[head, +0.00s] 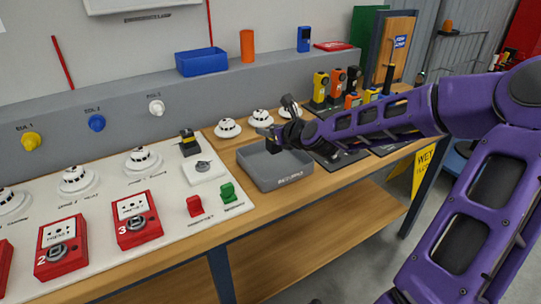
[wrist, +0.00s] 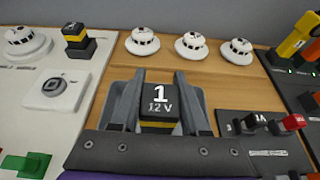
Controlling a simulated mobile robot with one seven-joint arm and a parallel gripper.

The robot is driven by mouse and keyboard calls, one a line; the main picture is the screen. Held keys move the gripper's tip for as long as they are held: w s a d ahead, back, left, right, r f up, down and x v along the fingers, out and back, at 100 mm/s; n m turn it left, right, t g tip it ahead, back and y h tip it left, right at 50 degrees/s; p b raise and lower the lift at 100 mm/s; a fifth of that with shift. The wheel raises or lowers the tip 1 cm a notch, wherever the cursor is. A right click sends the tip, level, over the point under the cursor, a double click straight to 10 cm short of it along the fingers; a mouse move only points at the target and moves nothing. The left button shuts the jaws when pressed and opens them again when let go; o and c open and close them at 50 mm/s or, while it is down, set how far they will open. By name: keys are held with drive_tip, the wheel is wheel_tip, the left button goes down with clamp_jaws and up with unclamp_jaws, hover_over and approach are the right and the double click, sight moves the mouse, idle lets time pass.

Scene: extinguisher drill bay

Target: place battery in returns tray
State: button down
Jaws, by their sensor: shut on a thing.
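My gripper (head: 279,128) is shut on a black battery marked "1 12 V" with a yellow band (wrist: 160,112). The battery sits upright between the two grey fingers in the wrist view. In the head view it is a small dark block (head: 272,146) at the fingers, largely hidden by them. The grey returns tray (head: 283,183) stands at the bench's front edge, with its label facing front. In the head view my gripper and battery overlap the tray's back rim; their height above it is hard to tell. The visible part of the tray's inside looks empty.
Another black and yellow battery (head: 189,144) sits on the white panel at left, behind a key-switch plate (head: 203,170). Several white detectors, one here (head: 228,128), line the bench behind the tray. Dark docks with radios (head: 321,88) stand right. A green block (head: 228,192) is left of the tray.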

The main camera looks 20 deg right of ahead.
sight(278, 147)
drive_tip(key=shift+f+b, duration=0.65)
drive_tip(key=shift+f, duration=1.95)
drive_tip(key=shift+f, duration=0.2)
drive_tip(key=shift+c, duration=2)
unclamp_jaws()
drive_tip(key=shift+r, duration=0.1)
drive_tip(key=shift+s+r, duration=0.15)
drive_tip(key=p+v, duration=0.3)
drive_tip(key=v, duration=0.7)
drive_tip(key=shift+p+v, duration=0.45)
drive_tip(key=shift+v, duration=0.4)
